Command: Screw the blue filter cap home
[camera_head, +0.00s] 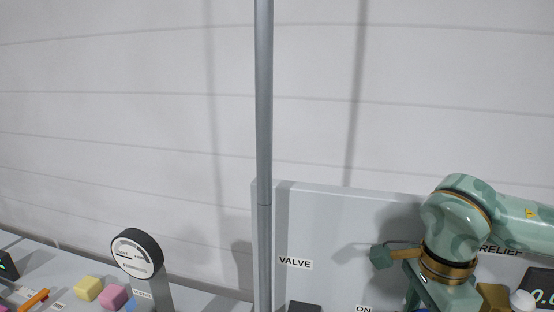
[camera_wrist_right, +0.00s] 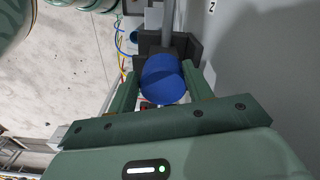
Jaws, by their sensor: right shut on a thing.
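The blue filter cap (camera_wrist_right: 163,80) is in the right wrist view, between the two green fingers of my right gripper (camera_wrist_right: 166,54), which is shut on it. Dark finger pads flank the cap's far side. A grey pipe runs on beyond it; the joint between cap and pipe is hidden, so I cannot tell how far the cap is seated. In the head view my right arm reaches down at the right, and its gripper is mostly below the frame. My left gripper is in neither view.
A grey panel (camera_head: 335,225) with VALVE, ON and RELIEF labels stands behind my right arm. A vertical grey pole (camera_head: 264,130) rises at the centre. A round gauge (camera_head: 137,253), yellow block (camera_head: 88,288) and pink block (camera_head: 113,297) are at lower left.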

